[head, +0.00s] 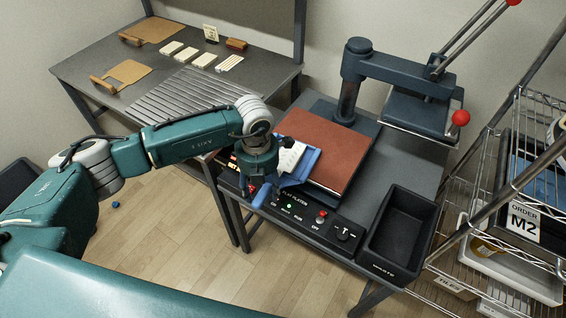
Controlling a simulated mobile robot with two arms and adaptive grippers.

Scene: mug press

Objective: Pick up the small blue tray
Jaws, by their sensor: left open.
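My left gripper (258,188) points down at the tray's left side, in front of the press's control panel. It is open. The gripper hides the tray's left part, and I cannot tell whether the fingers touch it. My right gripper is out of view.
The heat press (400,75) has its upper plate swung aside to the back right. A black bin (397,234) stands at the table's right front. A wire rack (515,200) stands at the right. A dark table (185,95) with boards and pale blocks is at the back left.

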